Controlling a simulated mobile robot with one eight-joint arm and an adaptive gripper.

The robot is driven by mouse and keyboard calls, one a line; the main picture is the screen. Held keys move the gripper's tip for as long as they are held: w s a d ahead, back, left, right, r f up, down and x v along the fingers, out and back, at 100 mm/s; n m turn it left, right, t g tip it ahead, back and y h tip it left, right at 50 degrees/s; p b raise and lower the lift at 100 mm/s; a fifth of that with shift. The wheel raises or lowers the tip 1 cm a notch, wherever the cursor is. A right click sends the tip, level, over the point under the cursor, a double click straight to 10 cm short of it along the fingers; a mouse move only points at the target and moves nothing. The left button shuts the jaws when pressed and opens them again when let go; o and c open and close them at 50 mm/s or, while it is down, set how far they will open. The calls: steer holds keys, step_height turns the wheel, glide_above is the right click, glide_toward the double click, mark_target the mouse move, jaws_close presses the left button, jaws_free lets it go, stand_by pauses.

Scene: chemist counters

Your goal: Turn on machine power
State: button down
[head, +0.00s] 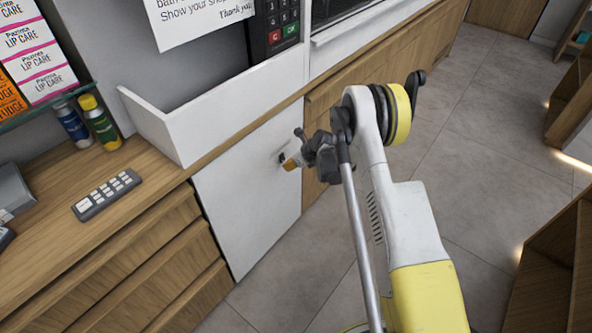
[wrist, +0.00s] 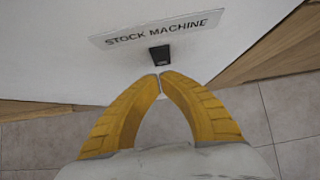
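A small black switch (wrist: 160,55) is mounted on a white panel (head: 245,195), under a label (wrist: 157,29) reading "STOCK MACHINE". The switch also shows as a small dark spot in the head view (head: 282,157). My gripper (wrist: 160,77) has yellow curved fingers whose tips meet with nothing visible between them. The fingertips are just below the switch in the wrist view, close to it; I cannot tell whether they touch. In the head view my gripper (head: 290,163) is close in front of the panel, partly hidden by its own wrist.
Wooden drawers (head: 140,260) and a counter with a remote (head: 106,195) and bottles (head: 100,122) are left of the panel. A white tray-like ledge (head: 240,100) juts above it. A keypad (head: 275,25) is higher up. Grey floor (head: 480,110) is open to the right, before wooden shelves (head: 560,260).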

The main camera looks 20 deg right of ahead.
steer(key=shift+w+a, duration=0.2)
steer(key=shift+w, duration=0.1)
steer(key=shift+w+a+f, duration=0.25)
steer(key=shift+w+a, duration=0.05)
steer(key=shift+w, duration=0.15)
steer(key=shift+r, duration=0.1)
steer(key=shift+r, duration=0.75)
